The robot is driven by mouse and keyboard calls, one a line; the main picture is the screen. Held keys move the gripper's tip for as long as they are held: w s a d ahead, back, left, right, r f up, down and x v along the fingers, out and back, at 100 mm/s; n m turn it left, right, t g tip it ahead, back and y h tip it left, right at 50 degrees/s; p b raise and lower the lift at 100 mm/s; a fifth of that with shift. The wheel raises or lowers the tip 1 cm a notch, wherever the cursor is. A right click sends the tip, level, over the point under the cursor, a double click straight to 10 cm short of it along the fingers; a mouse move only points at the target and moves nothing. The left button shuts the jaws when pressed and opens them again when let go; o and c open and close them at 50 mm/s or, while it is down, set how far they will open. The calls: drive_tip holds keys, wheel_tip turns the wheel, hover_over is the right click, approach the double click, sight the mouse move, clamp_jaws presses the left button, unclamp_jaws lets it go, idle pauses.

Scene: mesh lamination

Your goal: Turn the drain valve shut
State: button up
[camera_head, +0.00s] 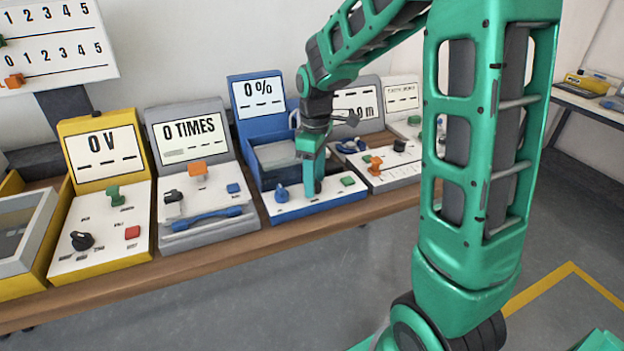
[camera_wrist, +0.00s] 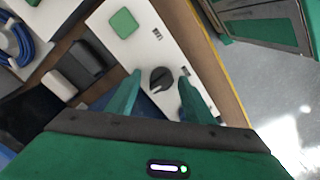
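The blue station (camera_head: 258,100) has a "0 %" display and a white front panel. On that panel are a blue knob (camera_head: 281,194) at the left and a green button (camera_head: 348,181) at the right. My gripper (camera_head: 314,188) points down at the panel between them. In the wrist view my gripper (camera_wrist: 161,84) is open, with a dark round knob (camera_wrist: 161,79) between its fingertips and a gap on each side. The head view hides this knob behind my gripper. No readable label shows which control is the drain valve. The green button (camera_wrist: 123,23) also shows in the wrist view.
A grey "0 TIMES" station (camera_head: 190,130) stands left of the blue one, and a yellow "0 V" station (camera_head: 97,125) beyond it. A grey station with an orange control (camera_head: 374,164) stands close on the right. The wooden bench edge (camera_head: 240,243) runs in front; the floor beyond is open.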

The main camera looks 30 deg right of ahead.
wheel_tip(320, 180, up, 11)
drive_tip(key=shift+f, duration=0.15)
idle(0.5)
idle(0.4)
